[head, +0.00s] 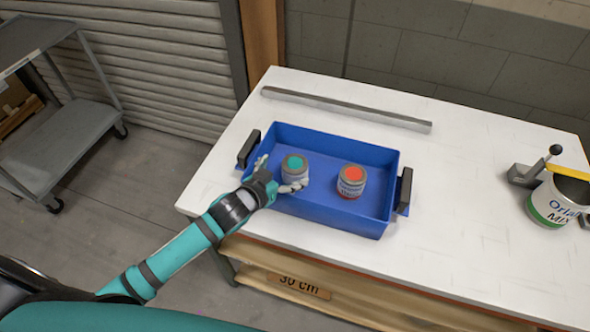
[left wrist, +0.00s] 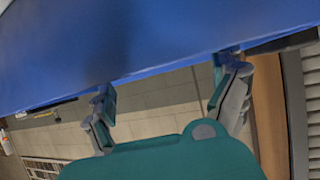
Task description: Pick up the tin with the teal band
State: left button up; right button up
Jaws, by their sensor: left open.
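The tin with teal (head: 295,165) stands upright in the left half of the blue tray (head: 345,219). Its teal shows on the top; its lower side is partly hidden by my gripper. My left gripper (head: 278,175) is open at this tin, one finger on its left and the other low at its front. I cannot tell whether the fingers touch it. In the left wrist view the two fingers (left wrist: 166,95) are spread apart below a blue surface, and no tin can be made out. My right gripper is not in view.
A red-topped tin (head: 351,181) stands to the right in the same tray. The tray has dark handles at both ends. A grey bar (head: 345,109) lies behind it on the white table (head: 455,200). A large mixing can (head: 552,203) stands at the far right.

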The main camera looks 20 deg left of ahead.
aim_at(293, 165)
pick_arm(q)
jog(key=shift+p+x, duration=0.6)
jog(key=shift+x, duration=2.5)
jog(key=c, duration=1.4)
jog(key=shift+r, duration=0.2)
jog(key=shift+c, duration=0.5)
